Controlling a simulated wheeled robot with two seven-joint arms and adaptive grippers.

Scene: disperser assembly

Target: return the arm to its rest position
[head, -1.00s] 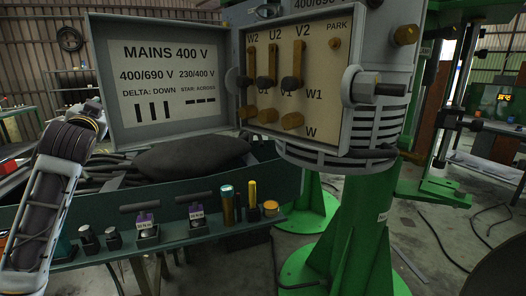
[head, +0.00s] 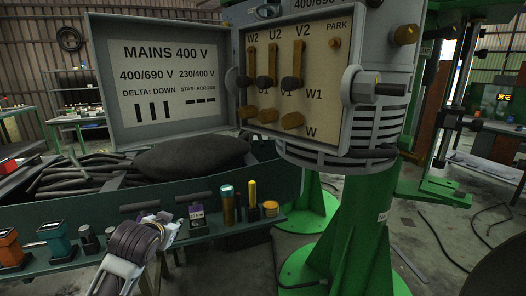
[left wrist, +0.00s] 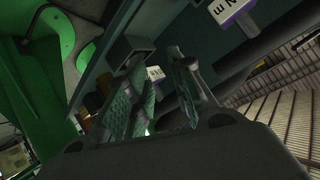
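My left arm (head: 130,255) comes in at the bottom left of the head view, in front of the tool shelf. My right gripper is in neither view. The open terminal box (head: 292,85) shows upright brass links with dark nuts, and its lid carries a MAINS 400 V plate (head: 168,80).
The green tool shelf (head: 225,232) holds an orange device (head: 10,247), a teal device (head: 55,240), a gold-and-teal cylinder (head: 228,205) and a yellow-topped tool (head: 252,200). A dark bag (head: 190,155) lies behind it. A green pedestal (head: 352,240) stands to the right.

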